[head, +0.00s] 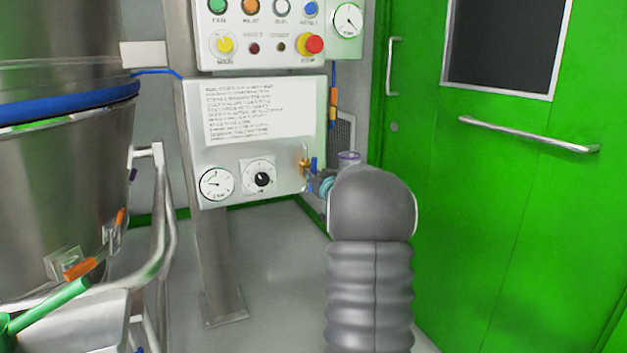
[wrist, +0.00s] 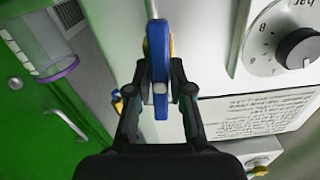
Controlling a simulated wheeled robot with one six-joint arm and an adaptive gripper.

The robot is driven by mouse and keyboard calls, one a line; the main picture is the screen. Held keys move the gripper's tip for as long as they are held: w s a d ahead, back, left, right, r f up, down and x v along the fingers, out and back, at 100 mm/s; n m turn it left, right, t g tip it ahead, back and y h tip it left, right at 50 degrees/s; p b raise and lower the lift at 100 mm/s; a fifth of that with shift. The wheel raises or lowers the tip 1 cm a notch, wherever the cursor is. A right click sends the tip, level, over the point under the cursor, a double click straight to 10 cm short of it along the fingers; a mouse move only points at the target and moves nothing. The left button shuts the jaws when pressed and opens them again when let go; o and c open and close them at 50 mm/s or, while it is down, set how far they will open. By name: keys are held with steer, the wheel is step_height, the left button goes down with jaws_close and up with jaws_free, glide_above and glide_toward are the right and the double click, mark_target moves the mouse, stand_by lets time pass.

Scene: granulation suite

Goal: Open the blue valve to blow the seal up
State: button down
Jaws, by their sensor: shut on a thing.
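The blue valve handle (wrist: 157,50) stands between the fingertips of my gripper (wrist: 160,88) in the wrist view, and the fingers are shut on it. Some yellow brass of the valve shows behind the handle. In the head view the blue valve (head: 314,165) with its brass body (head: 304,166) is on the right side of the lower panel box (head: 290,180). My arm covers most of my gripper there.
A pressure gauge (head: 216,184) and a black knob dial (head: 261,178) are on the box front, below a printed notice (head: 248,112). A purple-rimmed clear container (head: 349,158) is close behind my arm. A steel vessel (head: 60,170) with a blue band stands left, green doors (head: 500,200) right.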

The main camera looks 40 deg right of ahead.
steer(key=shift+f+n, duration=0.2)
steer(key=shift+n, duration=0.4)
steer(key=shift+b, duration=0.3)
steer(key=c, duration=1)
jaws_free()
steer(key=shift+r, duration=0.15)
steer(key=shift+c, duration=0.2)
steer(key=v, duration=1.2)
